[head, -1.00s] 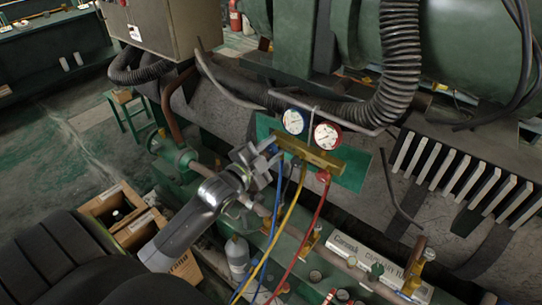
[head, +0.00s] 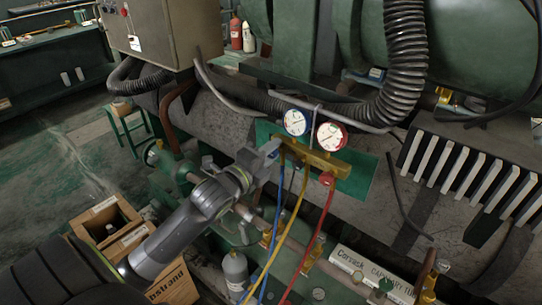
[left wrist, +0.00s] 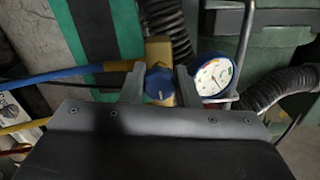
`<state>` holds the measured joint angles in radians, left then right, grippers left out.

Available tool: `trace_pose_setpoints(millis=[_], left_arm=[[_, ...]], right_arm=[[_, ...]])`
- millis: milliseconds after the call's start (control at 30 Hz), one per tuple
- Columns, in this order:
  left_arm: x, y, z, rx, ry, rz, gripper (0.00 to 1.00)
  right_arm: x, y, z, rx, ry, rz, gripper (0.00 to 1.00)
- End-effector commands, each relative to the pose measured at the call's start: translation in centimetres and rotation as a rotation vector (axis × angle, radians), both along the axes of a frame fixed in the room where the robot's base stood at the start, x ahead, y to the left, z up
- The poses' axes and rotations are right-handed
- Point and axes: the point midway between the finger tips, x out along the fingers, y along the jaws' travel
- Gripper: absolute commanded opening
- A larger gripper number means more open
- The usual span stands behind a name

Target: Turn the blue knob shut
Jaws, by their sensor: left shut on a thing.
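The blue knob (left wrist: 159,86) sits on the left end of the brass manifold (head: 318,160), below the blue-rimmed gauge (head: 295,122). In the left wrist view the knob lies between the two fingers of my left gripper (left wrist: 160,82), which is shut on it. In the head view my left gripper (head: 267,152) reaches the manifold's left end from the left and hides the knob. The blue gauge also shows in the left wrist view (left wrist: 214,76), right of the fingers. My right gripper is in neither view.
A red-rimmed gauge (head: 332,135) stands on the manifold's right. Blue, yellow and red hoses (head: 325,225) hang below it. A ribbed black hose (head: 403,60) passes behind. Open cardboard boxes (head: 105,222) stand at lower left.

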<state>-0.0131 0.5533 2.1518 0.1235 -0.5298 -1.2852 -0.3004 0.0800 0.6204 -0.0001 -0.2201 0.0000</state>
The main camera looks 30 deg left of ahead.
Motion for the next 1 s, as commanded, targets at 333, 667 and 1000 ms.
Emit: trace_pose_setpoints(millis=[333,667,1000], left_arm=[[-0.03,0.03,-0.13,0.068,-0.002,0.001,0.06],[-0.02,0.04,-0.13,0.071,-0.002,0.001,0.06],[-0.01,0.02,-0.07,0.070,-0.004,0.000,0.50]], right_arm=[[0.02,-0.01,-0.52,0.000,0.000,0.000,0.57],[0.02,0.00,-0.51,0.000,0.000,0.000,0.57],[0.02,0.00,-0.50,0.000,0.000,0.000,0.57]])
